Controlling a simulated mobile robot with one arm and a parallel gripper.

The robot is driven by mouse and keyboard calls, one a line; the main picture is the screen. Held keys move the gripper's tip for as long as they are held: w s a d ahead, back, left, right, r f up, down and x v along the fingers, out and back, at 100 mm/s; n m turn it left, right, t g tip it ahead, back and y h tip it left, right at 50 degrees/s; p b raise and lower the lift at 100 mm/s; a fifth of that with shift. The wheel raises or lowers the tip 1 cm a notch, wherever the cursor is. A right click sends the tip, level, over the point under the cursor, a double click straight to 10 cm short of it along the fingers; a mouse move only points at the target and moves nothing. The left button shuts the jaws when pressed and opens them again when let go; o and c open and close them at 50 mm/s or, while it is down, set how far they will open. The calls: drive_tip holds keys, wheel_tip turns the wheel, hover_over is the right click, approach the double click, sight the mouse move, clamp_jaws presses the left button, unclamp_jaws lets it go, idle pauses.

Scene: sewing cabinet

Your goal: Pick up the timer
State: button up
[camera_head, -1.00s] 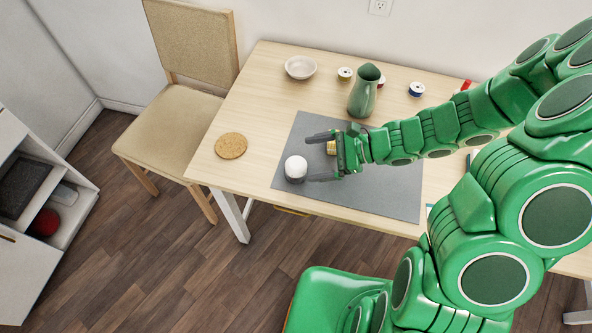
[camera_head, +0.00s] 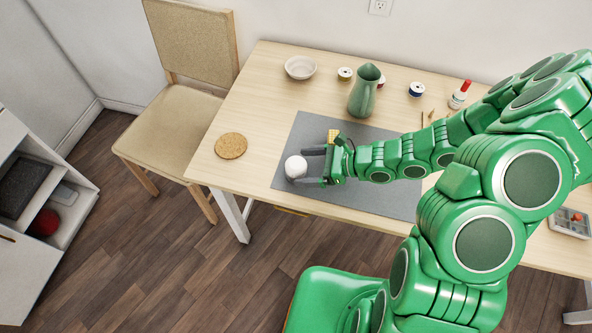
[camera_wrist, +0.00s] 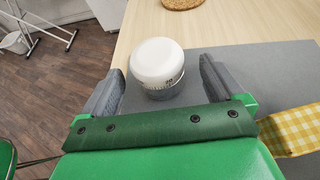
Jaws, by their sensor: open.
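The timer (camera_head: 296,167) is a round white-topped dial with a grey marked base. It stands upright on the grey mat (camera_head: 300,135), near the mat's left front part. My gripper (camera_head: 311,167) is open, low over the mat, with its fingers pointing left at the timer. In the wrist view the timer (camera_wrist: 157,66) sits just ahead, between and slightly beyond the open fingertips of my gripper (camera_wrist: 160,85). I see a gap between each finger and the timer there. The fingers are not closed on it.
A yellow checked cloth item (camera_wrist: 292,130) lies close beside my gripper, also seen in the head view (camera_head: 333,135). A green pitcher (camera_head: 363,92), a white bowl (camera_head: 300,67) and spools (camera_head: 345,73) stand behind. A cork coaster (camera_head: 231,146) lies left; bare table surrounds it.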

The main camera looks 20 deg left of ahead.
sight(291, 169)
drive_tip(key=shift+x, duration=2.55)
drive_tip(key=shift+s, duration=0.1)
drive_tip(key=c, duration=1.2)
